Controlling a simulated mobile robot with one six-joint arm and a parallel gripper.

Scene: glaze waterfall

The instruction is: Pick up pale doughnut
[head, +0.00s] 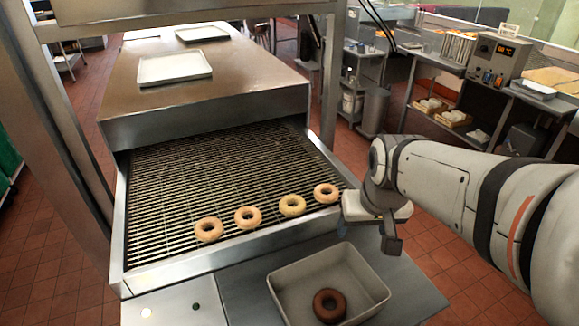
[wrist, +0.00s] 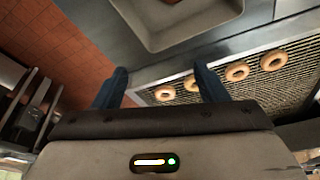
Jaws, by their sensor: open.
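The pale doughnut (head: 292,205) is yellowish and lies flat on the wire conveyor (head: 210,165), second from the right in a row of doughnuts. In the wrist view the pale doughnut (wrist: 189,84) appears partly behind the right finger. My gripper (head: 389,236) hangs to the right of the conveyor's front corner, apart from the doughnuts.
Browner doughnuts (head: 248,217) lie on both sides of the pale one, with gaps between. A grey tray (head: 283,300) in front holds a dark doughnut (head: 329,305). The metal hood (head: 215,95) covers the conveyor's back. A post stands behind its right side.

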